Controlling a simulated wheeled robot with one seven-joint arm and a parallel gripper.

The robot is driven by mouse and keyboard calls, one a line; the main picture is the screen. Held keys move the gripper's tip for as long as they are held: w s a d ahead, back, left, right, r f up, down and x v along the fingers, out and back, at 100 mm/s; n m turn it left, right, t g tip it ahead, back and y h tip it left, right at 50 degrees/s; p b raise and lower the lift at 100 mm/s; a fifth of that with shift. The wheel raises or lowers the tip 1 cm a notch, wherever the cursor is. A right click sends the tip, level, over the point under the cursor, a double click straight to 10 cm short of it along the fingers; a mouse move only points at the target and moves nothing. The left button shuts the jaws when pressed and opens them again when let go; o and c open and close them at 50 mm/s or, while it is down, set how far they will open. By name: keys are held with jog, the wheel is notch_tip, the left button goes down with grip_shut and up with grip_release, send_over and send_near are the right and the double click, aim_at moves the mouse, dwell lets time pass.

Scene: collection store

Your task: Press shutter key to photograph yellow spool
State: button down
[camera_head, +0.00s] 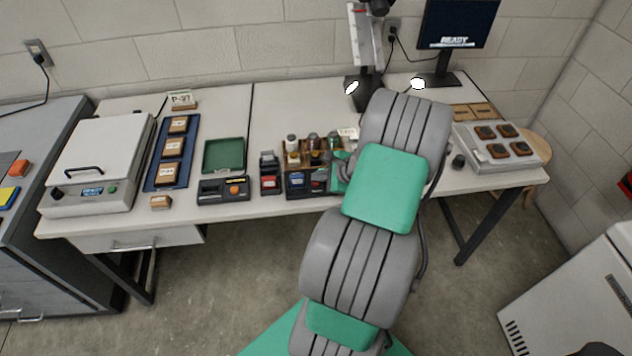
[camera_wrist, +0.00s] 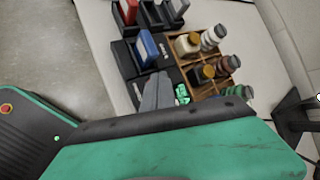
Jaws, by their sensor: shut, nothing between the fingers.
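I cannot make out a yellow spool or a shutter key in either view. In the head view my arm hides most of the gripper.
Left on the bench are a lidded machine (camera_head: 98,160), a blue tray (camera_head: 152,184), a green tray (camera_head: 207,166) and a dark box with an orange button (camera_head: 234,189). Right is a pale tray (camera_head: 528,160) with several brown pieces. A white cabinet (camera_head: 580,300) stands front right.

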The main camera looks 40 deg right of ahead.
aim_at(318, 183)
jog(key=shift+f, duration=0.3)
jog(key=shift+r, duration=0.1)
dwell(0.3)
jog(key=shift+r+p, duration=0.7)
jog(key=shift+r, duration=0.1)
notch_tip(318, 183, up, 5)
jog(key=p, duration=0.4)
jog(key=shift+r, duration=0.1)
dwell(0.3)
